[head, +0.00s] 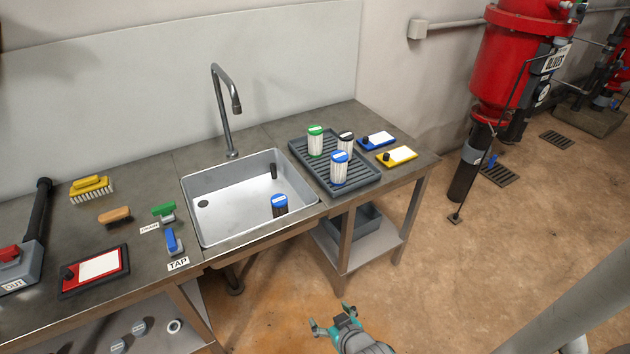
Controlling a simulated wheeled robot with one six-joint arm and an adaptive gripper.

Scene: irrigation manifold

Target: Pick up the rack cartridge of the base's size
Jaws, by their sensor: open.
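A dark ribbed rack tray (356,186) on the counter right of the sink holds three upright cartridges. One has a green cap (315,141), one a black cap (346,141), and one, in front, a blue cap (339,169); the green and blue ones show white pleated bodies. A blue-topped piece with a dark lower part (280,206) stands in the sink (228,222); I cannot tell whether it is the base. My gripper (330,317), with teal fingers, is open and empty at the bottom of the view, in front of the counter and apart from the cartridges.
A faucet (224,105) rises behind the sink. Blue (376,141) and yellow (397,156) label plates lie right of the rack. Brushes (91,189), small green and blue handled parts (172,241) and a red-framed card (95,271) lie left. The floor at right is mostly free.

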